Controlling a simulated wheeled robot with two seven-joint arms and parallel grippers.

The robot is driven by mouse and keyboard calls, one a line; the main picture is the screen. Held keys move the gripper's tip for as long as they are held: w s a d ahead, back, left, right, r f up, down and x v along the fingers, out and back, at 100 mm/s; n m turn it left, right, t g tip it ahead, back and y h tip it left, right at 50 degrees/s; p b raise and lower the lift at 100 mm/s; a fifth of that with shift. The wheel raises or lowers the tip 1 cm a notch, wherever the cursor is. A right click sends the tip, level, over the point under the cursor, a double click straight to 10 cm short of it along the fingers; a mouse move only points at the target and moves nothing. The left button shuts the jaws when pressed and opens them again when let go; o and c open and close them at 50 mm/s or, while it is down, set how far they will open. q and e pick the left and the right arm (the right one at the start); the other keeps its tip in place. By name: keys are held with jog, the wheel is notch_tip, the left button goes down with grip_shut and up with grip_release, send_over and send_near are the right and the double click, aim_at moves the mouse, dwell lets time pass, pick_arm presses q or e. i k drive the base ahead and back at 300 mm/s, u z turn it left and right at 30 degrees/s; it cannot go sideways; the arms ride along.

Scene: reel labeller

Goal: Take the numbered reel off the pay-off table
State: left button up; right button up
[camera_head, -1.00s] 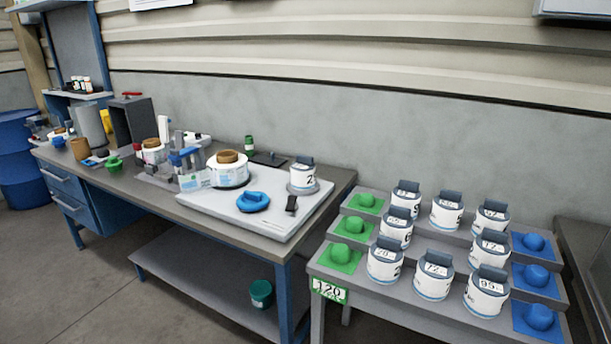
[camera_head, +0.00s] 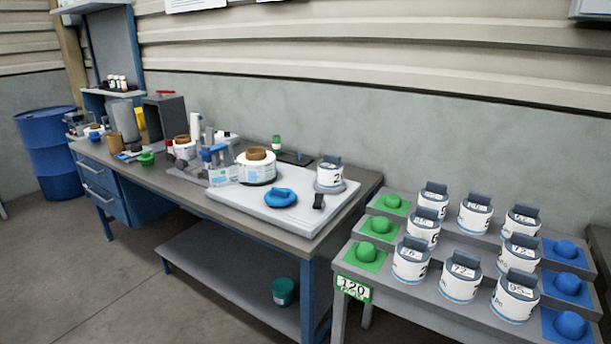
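A numbered reel (camera_head: 329,175), white with a dark grey top block and a "2" on its side, stands upright on a round grey base at the right back of a light board (camera_head: 240,207) on the workbench. I cannot tell whether this base is the pay-off table. More numbered white reels with grey tops, such as the one marked 72 (camera_head: 459,278), stand in rows on a stepped grey rack (camera_head: 395,285) at the right. Neither of my grippers is in view.
A larger white roll with a brown core (camera_head: 256,168), a blue dome-shaped piece (camera_head: 280,198) and a small black piece (camera_head: 318,201) are on the board. Green pads (camera_head: 367,253) and blue pads (camera_head: 567,288) flank the rack's reels. A blue drum (camera_head: 50,155) stands far left; floor is clear in front.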

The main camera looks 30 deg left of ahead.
aim_at(330, 169)
jog(key=u, duration=0.15)
jog(key=k, duration=0.35)
jog(key=u, duration=1.55)
jog(key=i, duration=1.5)
jog(key=z, duration=0.1)
